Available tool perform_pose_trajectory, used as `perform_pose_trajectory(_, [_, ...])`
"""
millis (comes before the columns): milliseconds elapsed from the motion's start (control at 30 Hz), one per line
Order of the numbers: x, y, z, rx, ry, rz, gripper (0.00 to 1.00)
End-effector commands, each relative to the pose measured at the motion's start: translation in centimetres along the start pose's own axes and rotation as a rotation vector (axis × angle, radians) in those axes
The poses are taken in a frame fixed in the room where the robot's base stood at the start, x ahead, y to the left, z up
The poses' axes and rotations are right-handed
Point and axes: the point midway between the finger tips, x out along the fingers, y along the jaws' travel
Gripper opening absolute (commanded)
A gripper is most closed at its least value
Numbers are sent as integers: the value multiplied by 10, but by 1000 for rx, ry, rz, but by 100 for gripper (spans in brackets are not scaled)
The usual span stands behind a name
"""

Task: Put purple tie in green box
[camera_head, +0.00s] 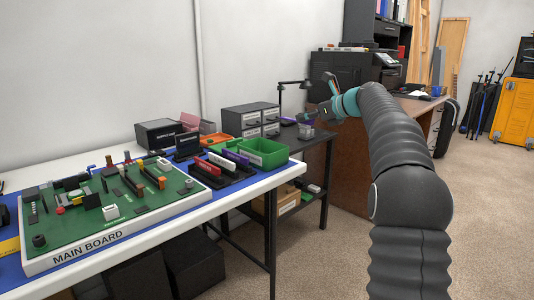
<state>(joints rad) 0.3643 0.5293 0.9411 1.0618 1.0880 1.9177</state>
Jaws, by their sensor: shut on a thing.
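The green box (263,151) is an open tray near the right end of the work table. A purple strip (236,158) stands in a black rack just left of it, beside a white and a red strip; I cannot tell whether it is a tie. My gripper (304,117) is reached out beyond the right end of the table, right of and a little above the green box, over a small dark side table. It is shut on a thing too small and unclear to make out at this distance. I cannot tell whether that is a purple tie.
The black rack (220,180) stands in front of the green box. An orange tray (215,139) and a grey drawer unit (250,121) stand behind. The main board (105,207) fills the table's left part. A small see-through container (306,131) is below my gripper.

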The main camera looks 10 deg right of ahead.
Motion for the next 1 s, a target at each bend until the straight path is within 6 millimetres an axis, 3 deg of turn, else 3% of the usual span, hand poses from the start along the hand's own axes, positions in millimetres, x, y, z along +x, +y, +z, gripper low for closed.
perform_pose_trajectory(200, [42, 34, -14, -3, 1, 8, 10])
perform_pose_trajectory(500, [85, 67, -27, -1, 0, 3, 10])
perform_pose_trajectory(767, [95, 72, -36, 0, 0, 1, 10])
perform_pose_trajectory(1000, [107, 72, -65, 1, 0, 1, 10])
